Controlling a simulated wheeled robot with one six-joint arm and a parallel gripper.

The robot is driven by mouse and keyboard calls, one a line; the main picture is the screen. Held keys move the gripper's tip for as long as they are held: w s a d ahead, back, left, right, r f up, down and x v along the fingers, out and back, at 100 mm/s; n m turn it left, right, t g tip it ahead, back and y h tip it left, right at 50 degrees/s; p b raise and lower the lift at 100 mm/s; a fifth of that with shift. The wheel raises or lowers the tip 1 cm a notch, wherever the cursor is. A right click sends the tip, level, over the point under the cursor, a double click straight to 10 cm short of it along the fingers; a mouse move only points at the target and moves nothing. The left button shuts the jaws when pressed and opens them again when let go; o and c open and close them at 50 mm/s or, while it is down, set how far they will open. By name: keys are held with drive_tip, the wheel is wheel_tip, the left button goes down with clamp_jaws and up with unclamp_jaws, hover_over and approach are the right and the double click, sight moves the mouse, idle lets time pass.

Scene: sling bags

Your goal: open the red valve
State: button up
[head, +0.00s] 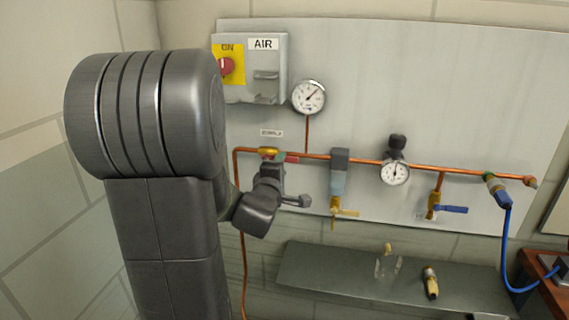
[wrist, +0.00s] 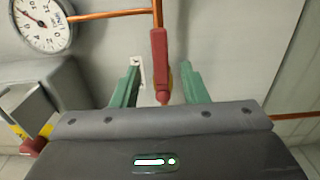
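The red valve has a red lever handle (head: 291,158) lying along the copper pipe, right of a yellow brass valve body (head: 268,153). In the wrist view the red handle (wrist: 160,62) points down the picture from the pipe, between the two green fingers of my gripper (wrist: 161,78). The fingers are apart, one on each side, with a visible gap to the handle. In the head view my gripper (head: 268,183) is just below the valve, its fingers mostly hidden by my arm. The valve body is largely hidden behind the handle in the wrist view.
The copper pipe (head: 365,161) carries a gauge (head: 308,97), a filter (head: 338,172), a regulator gauge (head: 395,172) and a blue-handled valve (head: 450,209). A switch box (head: 265,85) hangs above. A grey shelf (head: 330,278) below holds small parts. A blue hose (head: 507,250) hangs right.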

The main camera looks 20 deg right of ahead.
drive_tip(key=v, duration=0.6)
drive_tip(key=shift+s+a, duration=0.2)
drive_tip(key=shift+s, duration=0.1)
drive_tip(key=p+x, duration=0.1)
drive_tip(key=x, duration=1.3)
drive_tip(key=shift+p, duration=0.3)
drive_tip(key=shift+s, duration=0.1)
drive_tip(key=b+v, duration=0.2)
drive_tip(key=v, duration=1.1)
drive_tip(key=shift+w+d+f+m, duration=0.25)
drive_tip(key=shift+w+d+m, duration=0.2)
drive_tip(key=shift+w+d, duration=1.05)
drive_tip(key=shift+w+d+f+m, duration=0.2)
drive_tip(key=shift+w+d+m, duration=0.2)
drive_tip(key=shift+w+d, duration=1.15)
drive_tip(key=shift+w+d+f+m, duration=0.25)
drive_tip(key=shift+w+d+m, duration=0.35)
drive_tip(key=shift+w, duration=1.65)
drive_tip(key=shift+d, duration=0.15)
